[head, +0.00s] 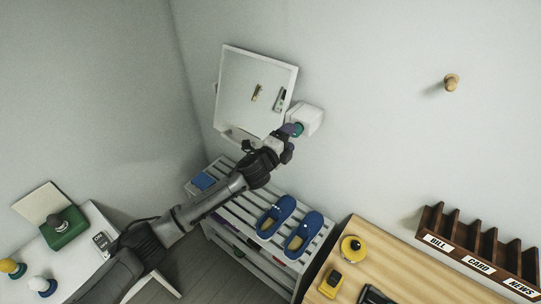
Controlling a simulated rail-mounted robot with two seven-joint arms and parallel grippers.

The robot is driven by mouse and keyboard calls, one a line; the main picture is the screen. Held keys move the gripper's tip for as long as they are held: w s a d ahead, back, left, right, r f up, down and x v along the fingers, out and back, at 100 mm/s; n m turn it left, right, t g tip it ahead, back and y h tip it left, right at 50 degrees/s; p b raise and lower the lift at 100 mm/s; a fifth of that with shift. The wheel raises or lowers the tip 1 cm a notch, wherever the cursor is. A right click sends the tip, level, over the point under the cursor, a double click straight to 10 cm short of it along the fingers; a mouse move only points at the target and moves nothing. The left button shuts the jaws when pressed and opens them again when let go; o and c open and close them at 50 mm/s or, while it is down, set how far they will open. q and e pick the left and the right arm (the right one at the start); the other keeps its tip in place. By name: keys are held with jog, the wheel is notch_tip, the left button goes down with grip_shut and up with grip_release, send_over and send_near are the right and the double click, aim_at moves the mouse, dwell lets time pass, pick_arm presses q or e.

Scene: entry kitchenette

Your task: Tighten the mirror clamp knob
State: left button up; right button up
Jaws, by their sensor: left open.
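The white-framed square mirror (240,92) is on the wall at the upper middle, tilted in the picture. A white box-like clamp block (306,117) sits at its lower right. A small teal knob (298,129) shows at the lower left of that block, partly hidden by my left gripper. My left gripper (291,134) is open, with its fingertips at the knob. Purple shows beside the teal; I cannot tell whether it belongs to the knob or to a fingertip. Whether the fingers touch the knob is not clear. My right gripper is not in view.
A white slatted shoe rack (262,203) with blue slippers (276,216) stands below the mirror. A wooden table (398,262) holds a yellow-topped round item (353,249). A dark letter sorter (480,247) and a wall peg (451,83) are at right. A white table (93,222) is at left.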

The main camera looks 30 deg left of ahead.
pick_arm(q)
jog(key=s+a+b, duration=0.2)
jog(key=s, duration=0.8)
jog(key=shift+s, duration=0.15)
jog(key=s+a+r+n+g+y, duration=0.3)
jog(key=s+n+y, duration=0.35)
jog(key=n, duration=0.55)
jog(key=s+d+f+n+g+h+p, duration=0.1)
jog(key=s+d+f+n+g+p, duration=0.1)
jog(key=s+f, duration=0.4)
jog(key=s+d+f+n+g+h+p, duration=0.1)
jog(key=s+f+g, duration=0.4)
jog(key=s, duration=1.2)
jog(key=s+d+f+n+g+h+p, duration=0.1)
jog(key=s+d+f+n+g+p, duration=0.2)
jog(key=s+f, duration=0.6)
jog(key=s+g+p, duration=0.1)
jog(key=s, duration=0.1)
jog(key=shift+s+f, duration=0.15)
jog(key=shift+s, duration=0.2)
